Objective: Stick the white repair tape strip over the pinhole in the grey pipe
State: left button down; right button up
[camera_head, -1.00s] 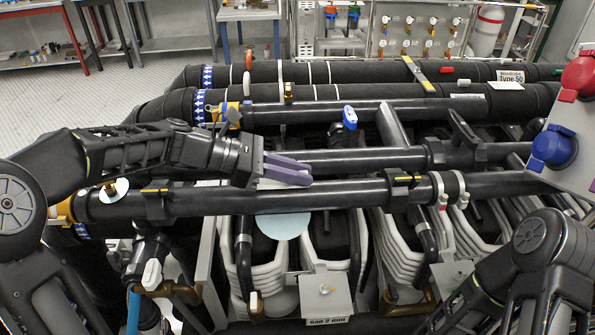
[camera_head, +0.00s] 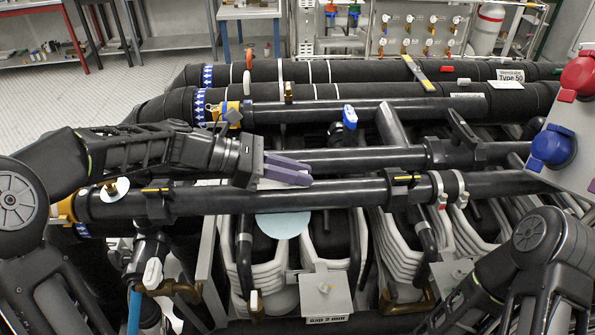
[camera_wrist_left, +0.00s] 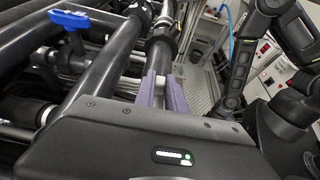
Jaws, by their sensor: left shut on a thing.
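My left gripper (camera_head: 287,172) reaches in from the left, with its purple fingers at the upper side of the long dark grey pipe (camera_head: 345,194) at the front. A small white edge shows at the fingers, probably the tape strip (camera_head: 268,184); most of it is hidden. I cannot make out the pinhole, nor tell whether the strip touches the pipe. My right arm shows at the lower right, but its gripper is out of view.
More dark pipes run behind, one with a blue valve handle (camera_head: 349,117). A pale blue disc (camera_head: 283,225) is below the front pipe. Black clamps and a red and white valve pair (camera_head: 441,193) sit along the pipe. A panel with red and blue connectors (camera_head: 553,148) is at right.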

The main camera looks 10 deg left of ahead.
aim_at(268, 182)
pick_arm(q)
jog(key=shift+f, duration=0.4)
dwell(0.5)
jog(key=c, duration=1.3)
grip_release()
jog(key=b+v, duration=0.1)
jog(key=v, duration=0.5)
jog(key=shift+a+b, duration=0.25)
jog(key=shift+b, duration=0.1)
jog(key=shift+s+a+r, duration=0.25)
jog(key=shift+a+r, duration=0.1)
jog(key=shift+a, duration=0.2)
